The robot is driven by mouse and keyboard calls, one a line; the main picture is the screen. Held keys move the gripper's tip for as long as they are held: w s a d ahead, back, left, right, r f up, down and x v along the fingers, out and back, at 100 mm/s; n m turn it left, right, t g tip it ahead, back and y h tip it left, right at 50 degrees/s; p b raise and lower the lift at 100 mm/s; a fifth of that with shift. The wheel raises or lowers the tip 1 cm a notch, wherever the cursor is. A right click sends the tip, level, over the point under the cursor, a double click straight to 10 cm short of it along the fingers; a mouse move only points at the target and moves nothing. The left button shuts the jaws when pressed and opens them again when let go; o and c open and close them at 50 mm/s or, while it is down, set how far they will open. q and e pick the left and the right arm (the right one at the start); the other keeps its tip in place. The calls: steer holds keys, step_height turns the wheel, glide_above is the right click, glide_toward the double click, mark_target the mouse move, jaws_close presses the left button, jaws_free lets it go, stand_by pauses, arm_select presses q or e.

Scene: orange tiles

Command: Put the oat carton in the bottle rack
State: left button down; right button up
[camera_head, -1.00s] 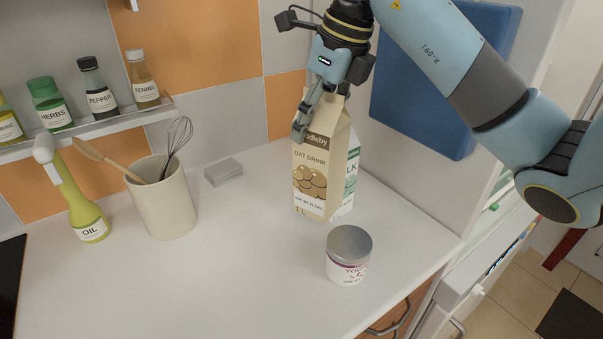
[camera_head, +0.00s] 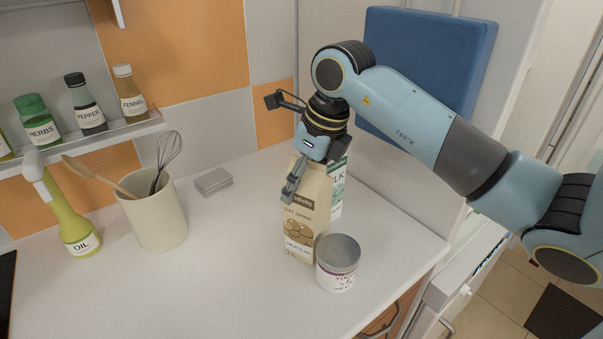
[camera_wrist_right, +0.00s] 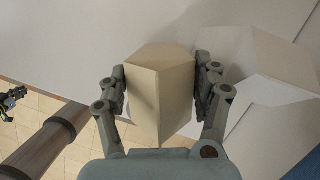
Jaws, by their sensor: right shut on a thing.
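The oat carton (camera_head: 299,226), beige with a brown band, stands roughly upright at the right part of the counter in the head view. My right gripper (camera_head: 293,188) is shut on its upper part from above. In the right wrist view the carton's pale top (camera_wrist_right: 160,90) sits between both fingers of the right gripper (camera_wrist_right: 162,85). I cannot tell whether its base touches the counter. No bottle rack can be made out. My left gripper is not in view.
A milk carton (camera_head: 338,190) stands behind the oat carton. A yogurt jar (camera_head: 337,263) stands close at its front right. A utensil crock (camera_head: 155,217), an oil bottle (camera_head: 75,220) and a spice shelf (camera_head: 100,134) are left. The counter's middle (camera_head: 225,260) is clear.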

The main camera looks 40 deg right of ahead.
steer(key=o, duration=1.3)
steer(key=shift+f, duration=0.1)
steer(key=shift+o, duration=0.7)
